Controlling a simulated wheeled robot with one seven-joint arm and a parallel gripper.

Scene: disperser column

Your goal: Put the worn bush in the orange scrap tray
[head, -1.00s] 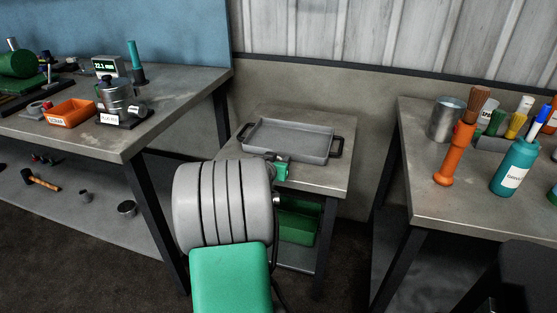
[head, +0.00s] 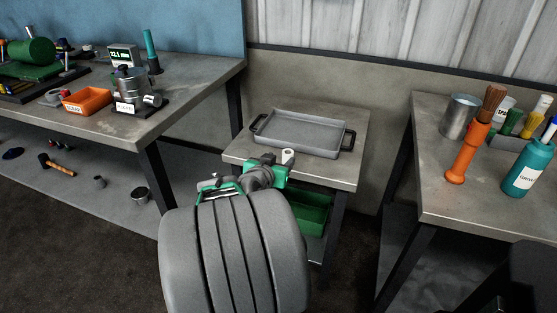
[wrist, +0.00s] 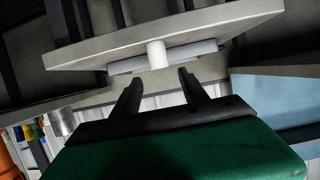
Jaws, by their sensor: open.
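A small pale upright cylinder with a hole in its top, which looks like the worn bush (head: 288,153), stands near the front edge of a small side table, in front of a grey tray. The wrist view shows the bush (wrist: 157,54) upside down, just beyond and between my gripper's fingertips (wrist: 159,80). The fingers are apart and empty, and do not touch it. In the head view my arm partly hides the gripper, close in front of the table. The orange scrap tray (head: 87,110), with a scrap label, sits on the left bench, left of a metal fixture.
The grey handled tray (head: 300,132) covers much of the side table (head: 350,178). The left bench (head: 130,130) holds the fixture (head: 131,88) and a teal-topped stand (head: 151,52). The right bench (head: 450,195) holds a brush, bottle and metal cup. Open floor separates the benches.

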